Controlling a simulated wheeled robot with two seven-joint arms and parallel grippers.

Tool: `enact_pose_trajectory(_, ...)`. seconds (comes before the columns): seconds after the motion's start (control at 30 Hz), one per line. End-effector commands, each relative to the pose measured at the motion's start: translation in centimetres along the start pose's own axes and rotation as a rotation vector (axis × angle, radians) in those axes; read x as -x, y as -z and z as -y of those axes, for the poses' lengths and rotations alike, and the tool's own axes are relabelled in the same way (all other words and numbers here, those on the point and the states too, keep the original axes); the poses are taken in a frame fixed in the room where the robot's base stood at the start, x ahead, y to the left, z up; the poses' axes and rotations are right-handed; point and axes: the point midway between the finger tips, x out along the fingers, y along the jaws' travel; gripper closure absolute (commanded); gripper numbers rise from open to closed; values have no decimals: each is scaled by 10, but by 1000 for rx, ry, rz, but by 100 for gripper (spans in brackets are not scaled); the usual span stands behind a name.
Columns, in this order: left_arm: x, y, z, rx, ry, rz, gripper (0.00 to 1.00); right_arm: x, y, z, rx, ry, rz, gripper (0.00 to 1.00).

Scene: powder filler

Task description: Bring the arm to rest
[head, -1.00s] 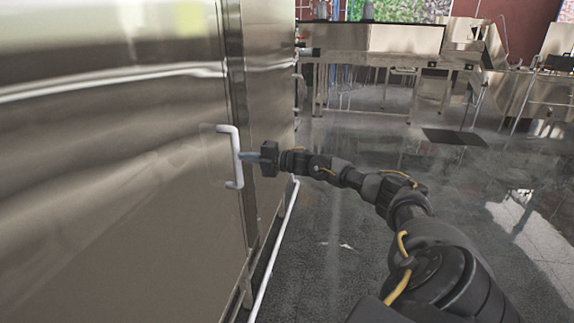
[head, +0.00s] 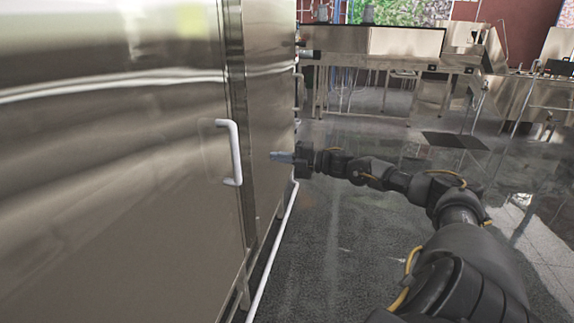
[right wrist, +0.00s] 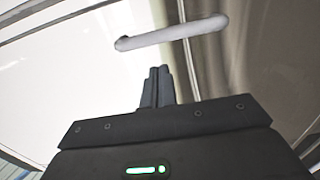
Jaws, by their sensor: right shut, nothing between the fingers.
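My right gripper (head: 272,156) is shut and empty. It hangs in the air to the right of the white door handle (head: 232,152), apart from it. In the right wrist view the closed fingers (right wrist: 158,72) point toward the handle (right wrist: 172,34), with a gap between them. My right arm (head: 400,183) reaches in from the lower right of the head view. My left gripper does not show in either view.
The steel cabinet (head: 120,190) fills the left side, its door looking closed. A white pipe (head: 272,255) runs low along its base. Steel tables (head: 400,50) stand at the back. The dark shiny floor (head: 330,250) is clear to the right of the cabinet.

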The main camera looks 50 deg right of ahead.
Motion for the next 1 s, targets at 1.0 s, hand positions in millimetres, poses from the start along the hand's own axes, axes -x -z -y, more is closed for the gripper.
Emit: enact_pose_trajectory(1.0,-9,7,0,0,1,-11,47,48,-98,66,-176,53,387,100)
